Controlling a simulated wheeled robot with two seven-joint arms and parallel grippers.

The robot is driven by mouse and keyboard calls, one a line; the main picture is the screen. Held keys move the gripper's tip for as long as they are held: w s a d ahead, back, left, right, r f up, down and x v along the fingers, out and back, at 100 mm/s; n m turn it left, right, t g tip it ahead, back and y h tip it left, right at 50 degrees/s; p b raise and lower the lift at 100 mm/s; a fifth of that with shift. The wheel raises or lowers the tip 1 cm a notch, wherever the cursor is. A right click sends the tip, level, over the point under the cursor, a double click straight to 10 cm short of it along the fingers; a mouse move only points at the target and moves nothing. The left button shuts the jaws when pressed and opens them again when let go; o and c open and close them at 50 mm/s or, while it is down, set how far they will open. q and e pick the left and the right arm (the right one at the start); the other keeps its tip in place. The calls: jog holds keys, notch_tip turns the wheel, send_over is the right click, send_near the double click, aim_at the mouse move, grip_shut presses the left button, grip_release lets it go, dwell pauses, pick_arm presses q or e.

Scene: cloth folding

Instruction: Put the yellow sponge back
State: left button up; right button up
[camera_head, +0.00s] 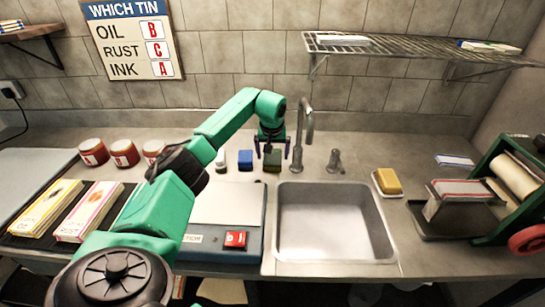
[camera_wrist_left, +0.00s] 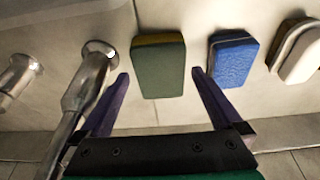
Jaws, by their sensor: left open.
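A yellow sponge (camera_head: 388,181) lies on a small pale dish (camera_head: 376,186) at the right rim of the sink. My left gripper (camera_head: 272,152) is open and empty behind the sink's left corner, pointing down. A dark green sponge (camera_head: 272,162) with a yellowish layer along one edge is just below it. In the left wrist view this green sponge (camera_wrist_left: 158,66) lies between the lines of the two purple fingers, with a gap on each side. A blue sponge (camera_head: 245,160) is beside it, also seen in the left wrist view (camera_wrist_left: 232,58). My right gripper is not in view.
The faucet (camera_head: 307,125) rises close to the right of my left gripper. A sink (camera_head: 330,222) lies in front, and a small pale object (camera_head: 220,161) stands left of the blue sponge. Red jars (camera_head: 124,153) are farther left. A wire shelf (camera_head: 420,46) hangs above.

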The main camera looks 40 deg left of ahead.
pick_arm(q)
jog(key=b+v, duration=0.1)
jog(key=v, duration=0.9)
jog(key=shift+r, duration=0.3)
jog(key=shift+s+d, duration=0.1)
